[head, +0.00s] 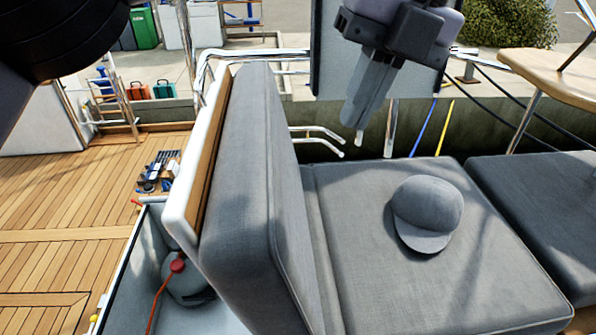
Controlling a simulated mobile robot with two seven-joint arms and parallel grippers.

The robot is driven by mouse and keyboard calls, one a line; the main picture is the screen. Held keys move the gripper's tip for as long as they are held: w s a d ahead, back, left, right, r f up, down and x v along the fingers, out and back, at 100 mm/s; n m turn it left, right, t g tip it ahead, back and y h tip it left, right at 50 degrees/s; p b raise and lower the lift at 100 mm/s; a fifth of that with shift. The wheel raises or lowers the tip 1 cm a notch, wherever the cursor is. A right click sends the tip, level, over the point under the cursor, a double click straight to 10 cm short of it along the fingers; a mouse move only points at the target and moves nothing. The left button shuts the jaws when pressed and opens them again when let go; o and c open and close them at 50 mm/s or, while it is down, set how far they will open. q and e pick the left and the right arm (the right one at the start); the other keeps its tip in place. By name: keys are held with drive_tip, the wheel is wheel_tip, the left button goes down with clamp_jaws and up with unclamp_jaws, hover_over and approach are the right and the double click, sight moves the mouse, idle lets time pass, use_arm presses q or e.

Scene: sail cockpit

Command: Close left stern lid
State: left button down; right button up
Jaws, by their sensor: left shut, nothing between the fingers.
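The left stern lid (240,200) stands raised and nearly upright in the middle of the head view. It has a thick grey cushion on its right side and a white-rimmed wooden panel (203,160) on its left. Below and left of it the locker (145,260) is open. My left gripper (359,128) points down at the top, to the right of the lid in the picture. Its fingers are shut and empty, with no visible contact with the lid. My right gripper is not in view.
A grey cap (428,212) lies on the grey seat cushion (370,290) right of the lid. In the locker is a rounded container (185,285) with a red cap and orange hose. Metal rails (318,138) run behind the lid. Wooden deck (70,210) is mostly clear at left.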

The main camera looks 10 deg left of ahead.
use_arm(q)
drive_tip(key=b, duration=0.2)
approach(285, 208)
wheel_tip(285, 208, down, 3)
drive_tip(key=d, duration=0.2)
drive_tip(key=shift+s+a+f+p, duration=0.1)
drive_tip(key=shift+a+f, duration=0.1)
drive_tip(key=shift+a, duration=0.35)
drive_tip(key=shift+s+a+f+p, duration=0.1)
drive_tip(key=shift+a+f, duration=0.1)
drive_tip(key=shift+a, duration=0.4)
drive_tip(key=shift+s+a+f+p, duration=0.1)
drive_tip(key=shift+a+f, duration=0.1)
drive_tip(key=shift+a, duration=0.35)
drive_tip(key=shift+w, duration=0.1)
